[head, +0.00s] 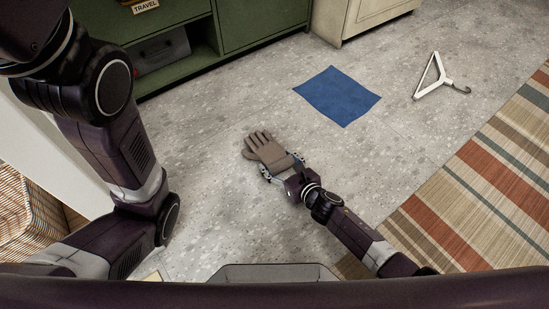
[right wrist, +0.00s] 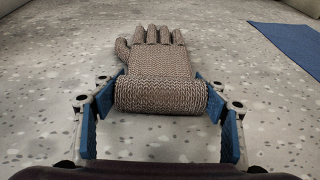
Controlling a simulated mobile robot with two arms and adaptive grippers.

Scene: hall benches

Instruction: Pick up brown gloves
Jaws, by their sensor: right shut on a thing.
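The brown knitted gloves (head: 267,150) are in the middle of the head view, over the speckled grey floor, with the fingers pointing up and left. In the right wrist view the gloves (right wrist: 160,75) show their rolled cuff toward me and their fingers pointing away. My right gripper (head: 282,168) is shut on the cuff. Its two blue fingers (right wrist: 162,108) sit at either side of the cuff in the right wrist view. I cannot tell whether the gloves touch the floor. My left arm fills the left of the head view, but its gripper is not visible.
A blue cloth (head: 338,95) lies flat on the floor beyond the gloves. A white hanger (head: 432,79) lies farther right. A striped rug (head: 480,180) covers the right side. A green cabinet (head: 255,22) stands at the back, and a wicker basket (head: 22,205) stands at left.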

